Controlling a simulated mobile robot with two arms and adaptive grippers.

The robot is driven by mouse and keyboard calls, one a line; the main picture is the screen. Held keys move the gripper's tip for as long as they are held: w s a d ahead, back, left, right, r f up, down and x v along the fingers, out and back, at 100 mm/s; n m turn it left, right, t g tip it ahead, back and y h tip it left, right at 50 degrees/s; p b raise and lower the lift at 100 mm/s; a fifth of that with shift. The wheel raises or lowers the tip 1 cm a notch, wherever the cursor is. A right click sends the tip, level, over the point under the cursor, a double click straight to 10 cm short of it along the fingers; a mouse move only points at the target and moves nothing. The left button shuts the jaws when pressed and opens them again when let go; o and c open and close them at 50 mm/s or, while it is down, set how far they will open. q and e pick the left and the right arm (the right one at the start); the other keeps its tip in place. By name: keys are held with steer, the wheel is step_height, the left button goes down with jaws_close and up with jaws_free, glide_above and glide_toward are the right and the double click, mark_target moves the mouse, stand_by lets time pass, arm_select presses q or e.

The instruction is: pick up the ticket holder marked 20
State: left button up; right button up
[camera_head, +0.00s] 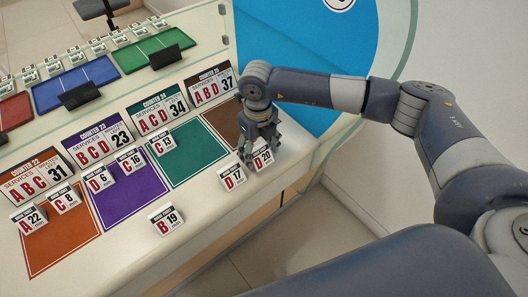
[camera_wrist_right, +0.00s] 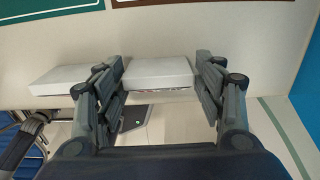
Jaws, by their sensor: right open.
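The ticket holder marked D 20 (camera_head: 263,158) stands near the front right of the counter, just left of the counter's end. My right gripper (camera_head: 259,152) is above and around it in the head view, its fingers partly covering it. In the right wrist view the holder's pale top (camera_wrist_right: 160,68) lies between the two open fingers (camera_wrist_right: 163,88), with a gap at the right finger; the left finger is close to its left edge. The holder marked D 17 (camera_head: 232,177) stands just left of it and shows in the wrist view as a pale block (camera_wrist_right: 66,80). My left gripper is not in view.
Other holders stand on the counter (camera_head: 205,197), among them B 19 (camera_head: 166,218), C 13 (camera_head: 162,143) and D 6 (camera_head: 99,179). Counter signs (camera_head: 158,115) line the back behind coloured mats (camera_head: 188,155). The front edge drops to the floor close to the holder.

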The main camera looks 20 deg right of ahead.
steer(key=shift+w+d+f, duration=0.15)
steer(key=shift+w+f, duration=0.05)
steer(key=shift+f, duration=0.35)
steer(key=shift+s+r, duration=0.1)
steer(key=shift+r, duration=0.05)
steer(key=shift+s+a+r, duration=0.1)
steer(key=shift+s+a, duration=0.05)
steer(key=shift+a, duration=0.15)
steer(key=c, duration=0.4)
steer(key=shift+s, duration=0.1)
steer(key=c, duration=0.4)
steer(key=shift+d, duration=0.1)
